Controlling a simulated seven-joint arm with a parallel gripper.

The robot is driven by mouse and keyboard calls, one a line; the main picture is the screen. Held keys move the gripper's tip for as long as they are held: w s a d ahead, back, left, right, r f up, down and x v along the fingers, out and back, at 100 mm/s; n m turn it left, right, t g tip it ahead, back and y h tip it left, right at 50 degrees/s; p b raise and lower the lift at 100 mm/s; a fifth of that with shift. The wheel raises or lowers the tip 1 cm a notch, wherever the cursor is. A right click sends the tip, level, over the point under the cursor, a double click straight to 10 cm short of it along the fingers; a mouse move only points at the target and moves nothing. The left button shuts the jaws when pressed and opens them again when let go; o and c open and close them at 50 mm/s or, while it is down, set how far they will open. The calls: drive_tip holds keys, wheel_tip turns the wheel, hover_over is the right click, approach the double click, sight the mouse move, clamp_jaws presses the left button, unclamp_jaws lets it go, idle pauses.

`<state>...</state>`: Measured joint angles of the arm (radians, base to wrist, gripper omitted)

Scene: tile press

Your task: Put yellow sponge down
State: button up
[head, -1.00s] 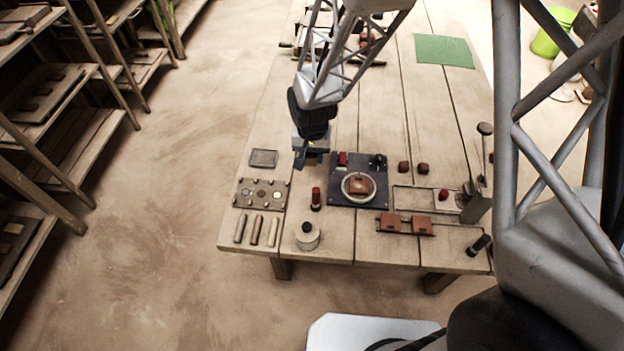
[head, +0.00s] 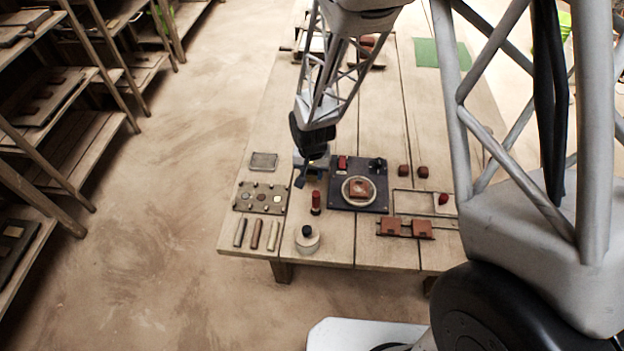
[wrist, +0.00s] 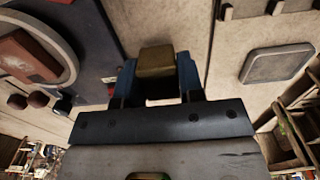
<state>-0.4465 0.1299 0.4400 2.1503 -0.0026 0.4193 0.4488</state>
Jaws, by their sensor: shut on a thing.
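My gripper (head: 305,178) hangs over the left half of the wooden table, between the small grey tray and the dark turntable board. In the wrist view its two blue fingers (wrist: 157,78) are shut on the yellow sponge (wrist: 157,62), a small dull-yellow block held between them. In the head view I cannot make out the sponge. Whether the sponge touches the table is not clear.
The turntable board (head: 340,200) with a red-brown tile is close right. A red-topped stamp (head: 316,203) and a dotted plate (head: 246,197) stand nearer the front edge.

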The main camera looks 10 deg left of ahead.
sight(312, 186)
drive_tip(key=shift+f, duration=2)
drive_tip(key=shift+f, duration=0.2)
drive_tip(key=o, duration=1)
drive_tip(key=shift+r, duration=0.2)
drive_tip(key=shift+r, duration=6)
